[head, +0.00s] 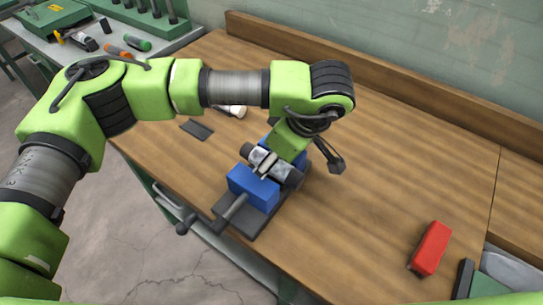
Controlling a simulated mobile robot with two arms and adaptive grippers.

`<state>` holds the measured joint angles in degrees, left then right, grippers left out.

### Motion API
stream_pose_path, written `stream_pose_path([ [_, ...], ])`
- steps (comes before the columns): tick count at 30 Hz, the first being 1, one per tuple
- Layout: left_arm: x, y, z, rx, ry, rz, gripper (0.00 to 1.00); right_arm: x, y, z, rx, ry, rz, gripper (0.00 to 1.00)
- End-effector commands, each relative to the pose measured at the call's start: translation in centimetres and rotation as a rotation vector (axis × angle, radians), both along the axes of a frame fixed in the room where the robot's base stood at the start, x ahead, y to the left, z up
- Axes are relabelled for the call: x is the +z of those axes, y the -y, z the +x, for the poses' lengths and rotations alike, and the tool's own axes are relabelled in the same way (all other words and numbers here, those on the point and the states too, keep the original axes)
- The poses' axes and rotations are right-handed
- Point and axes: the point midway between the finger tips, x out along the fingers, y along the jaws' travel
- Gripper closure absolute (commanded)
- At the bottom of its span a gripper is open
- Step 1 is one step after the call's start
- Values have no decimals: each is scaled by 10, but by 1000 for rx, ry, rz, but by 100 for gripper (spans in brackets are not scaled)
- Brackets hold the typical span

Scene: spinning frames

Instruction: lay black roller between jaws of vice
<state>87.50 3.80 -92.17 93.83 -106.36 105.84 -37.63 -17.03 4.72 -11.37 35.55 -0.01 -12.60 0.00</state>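The vice has blue jaws (254,188) on a dark base and stands near the table's front edge, its screw handle (188,222) hanging out over the edge. A dark roller with a pale, shiny middle (291,178) lies across the vice at the jaws; its seating is partly hidden by my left gripper. My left gripper (300,164) points down over the vice and roller. One dark finger shows to the right of the vice; the other is unclear against the roller, so I cannot tell whether it grips anything. My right gripper is not in view.
A red block (431,247) lies at the right of the wooden table (375,190). A small dark plate (197,130) and a white cylinder (232,111) lie behind the vice, under my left arm. A side bench (110,35) holds tools. The table between vice and red block is clear.

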Motion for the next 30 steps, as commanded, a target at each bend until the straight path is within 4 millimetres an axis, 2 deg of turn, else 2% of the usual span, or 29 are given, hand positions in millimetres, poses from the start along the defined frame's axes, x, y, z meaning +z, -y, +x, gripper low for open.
stream_pose_path([
  [8, 0, 1, -4, -2, -12, 3, 50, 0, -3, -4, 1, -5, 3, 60],
  [11, 8, 3, -6, -2, -10, 2, 50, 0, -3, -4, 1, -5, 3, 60],
  [21, 57, 20, -15, -3, -4, 2, 50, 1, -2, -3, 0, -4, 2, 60],
  [25, 68, 24, -17, -1, -3, 2, 50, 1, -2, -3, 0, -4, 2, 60],
  [30, 74, 26, -19, 0, -5, 1, 50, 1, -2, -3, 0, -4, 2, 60],
])
